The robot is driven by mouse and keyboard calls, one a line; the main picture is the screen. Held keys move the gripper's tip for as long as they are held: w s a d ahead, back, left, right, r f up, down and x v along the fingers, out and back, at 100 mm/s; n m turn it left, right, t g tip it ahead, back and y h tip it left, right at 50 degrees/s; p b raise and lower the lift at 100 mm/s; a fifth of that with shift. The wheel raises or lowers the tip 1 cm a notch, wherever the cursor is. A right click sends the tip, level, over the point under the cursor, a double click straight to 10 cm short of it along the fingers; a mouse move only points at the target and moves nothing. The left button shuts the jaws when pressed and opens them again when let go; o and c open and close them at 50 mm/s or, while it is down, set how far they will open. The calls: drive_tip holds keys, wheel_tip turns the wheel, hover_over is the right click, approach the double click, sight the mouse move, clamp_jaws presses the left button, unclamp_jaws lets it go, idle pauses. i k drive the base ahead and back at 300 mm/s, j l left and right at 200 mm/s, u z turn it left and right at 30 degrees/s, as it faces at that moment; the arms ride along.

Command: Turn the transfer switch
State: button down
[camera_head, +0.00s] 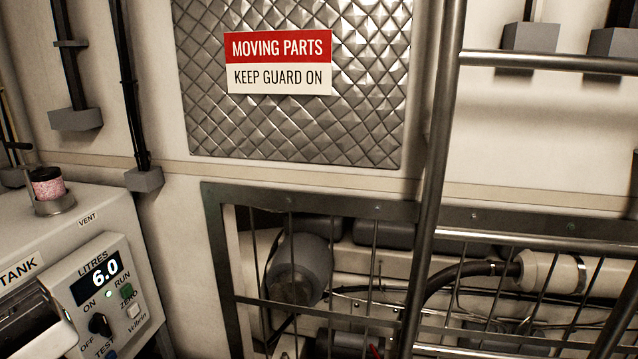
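No switch labelled as a transfer switch shows. A white unit marked TANK (120,215) stands at the lower left with a sloped control panel (84,292). A black rotary knob (100,324) on this panel sits among the words ON, OFF and TEST. Its exact pointing direction is too small to tell. Above it a display (97,279) reads 6.0 under LITRES. A small lit lamp (108,294), a green button (127,291) and a white button (133,310) are beside the knob. My gripper is not in view.
A metal guard frame (213,240) with thin bars covers pipes and a grey cylinder (300,268). A thick upright rail (437,150) stands at the right. A quilted metal plate (380,120) bears a MOVING PARTS sign (278,62). A pink-filled jar (47,186) tops the unit.

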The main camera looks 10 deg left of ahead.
sight(98, 323)
drive_tip(key=u, duration=1.3)
